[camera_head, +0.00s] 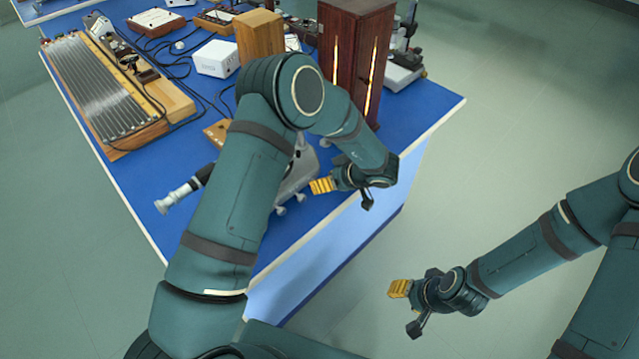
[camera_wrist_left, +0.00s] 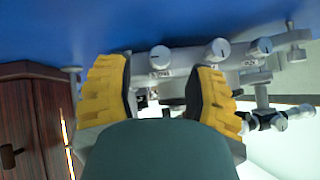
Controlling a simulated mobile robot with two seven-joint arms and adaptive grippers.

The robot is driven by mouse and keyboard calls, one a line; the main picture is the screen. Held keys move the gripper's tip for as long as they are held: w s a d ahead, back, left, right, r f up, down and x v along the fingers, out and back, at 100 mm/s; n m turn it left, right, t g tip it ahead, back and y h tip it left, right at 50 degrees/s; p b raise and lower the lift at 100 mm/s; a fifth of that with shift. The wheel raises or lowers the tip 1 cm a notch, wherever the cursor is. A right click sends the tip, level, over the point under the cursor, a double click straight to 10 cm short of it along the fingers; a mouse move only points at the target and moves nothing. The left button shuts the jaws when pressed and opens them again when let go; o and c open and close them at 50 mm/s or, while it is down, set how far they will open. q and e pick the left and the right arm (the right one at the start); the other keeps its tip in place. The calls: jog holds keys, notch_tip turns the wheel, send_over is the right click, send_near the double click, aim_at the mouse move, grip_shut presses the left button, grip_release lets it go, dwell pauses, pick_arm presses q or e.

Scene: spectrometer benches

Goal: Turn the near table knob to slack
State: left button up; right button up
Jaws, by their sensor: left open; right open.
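The grey spectrometer (camera_head: 297,178) stands near the front edge of the blue bench, partly hidden behind my left arm. In the left wrist view its body (camera_wrist_left: 185,62) carries several round knobs with dark pointer lines. One knob (camera_wrist_left: 160,57) shows between my fingertips' directions; a second knob (camera_wrist_left: 217,50) and a third knob (camera_wrist_left: 262,47) lie to its right. Their small labels are too blurred to read surely, so I cannot tell which is the near table knob. My left gripper (camera_head: 343,193) is open beside the spectrometer, its yellow pads apart. My right gripper (camera_head: 406,308) is open and empty, off the bench.
A dark wooden cabinet (camera_head: 352,55) with lit slits stands behind my left wrist. A white box (camera_head: 216,58), a wooden block (camera_head: 260,36) and a grooved metal-and-wood board (camera_head: 100,90) stand farther back. Cables cross the bench. Open floor lies to the right.

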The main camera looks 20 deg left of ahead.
pick_arm(q)
jog(key=shift+x, duration=1.45)
grip_shut()
